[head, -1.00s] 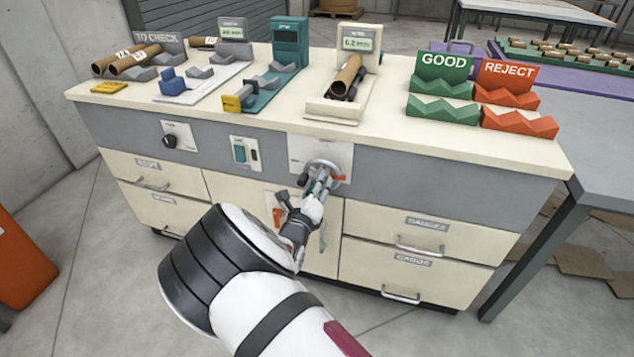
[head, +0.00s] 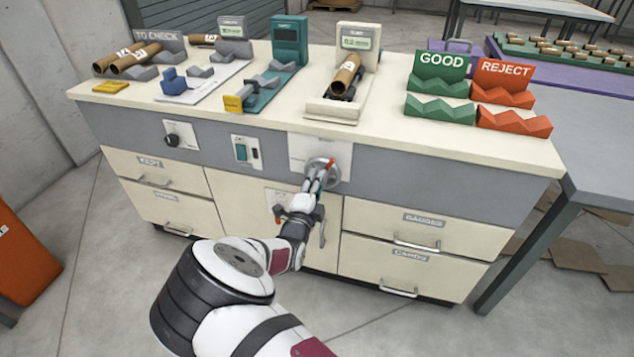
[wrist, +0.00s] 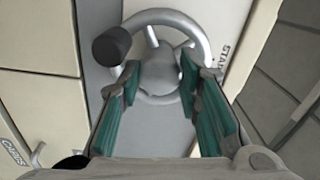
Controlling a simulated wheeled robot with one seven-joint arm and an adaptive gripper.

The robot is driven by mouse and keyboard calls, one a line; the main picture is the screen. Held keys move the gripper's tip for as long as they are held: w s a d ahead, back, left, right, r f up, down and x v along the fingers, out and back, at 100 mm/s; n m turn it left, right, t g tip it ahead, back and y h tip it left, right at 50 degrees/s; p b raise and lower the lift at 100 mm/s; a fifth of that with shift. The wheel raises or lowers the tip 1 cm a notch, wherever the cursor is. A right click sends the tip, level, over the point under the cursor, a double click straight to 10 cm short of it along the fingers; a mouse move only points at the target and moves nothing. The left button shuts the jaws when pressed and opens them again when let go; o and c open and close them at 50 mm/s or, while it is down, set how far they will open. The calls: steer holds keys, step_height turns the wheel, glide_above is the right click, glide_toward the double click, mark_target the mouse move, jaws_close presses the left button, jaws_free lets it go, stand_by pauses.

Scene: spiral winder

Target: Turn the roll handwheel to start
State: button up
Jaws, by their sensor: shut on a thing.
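The roll handwheel (head: 329,172) is a grey metal wheel on a pale plate on the bench front. In the wrist view, its ring (wrist: 190,27), rounded hub (wrist: 163,72) and dark knob (wrist: 111,46) show. My gripper (head: 317,181) is at the wheel. In the wrist view, my gripper (wrist: 160,82) has one teal-padded finger on each side of the hub and is shut on the handwheel. Exact pad contact is hard to see. A cardboard tube (head: 346,74) lies on the roll stand (head: 332,110) above, before a small display (head: 358,38).
A switch panel (head: 247,152) and a black knob (head: 172,139) are left of the wheel. Drawers with protruding handles (head: 416,245) flank the door below. Green GOOD (head: 440,107) and orange REJECT (head: 514,118) racks stand on the bench top. Open floor lies in front.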

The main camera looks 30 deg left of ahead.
steer(key=n, duration=0.5)
steer(key=shift+f, duration=0.15)
steer(key=shift+n, duration=0.3)
stand_by(0.3)
steer(key=o, duration=1.1)
steer(key=shift+o, duration=0.2)
step_height(320, 180, up, 10)
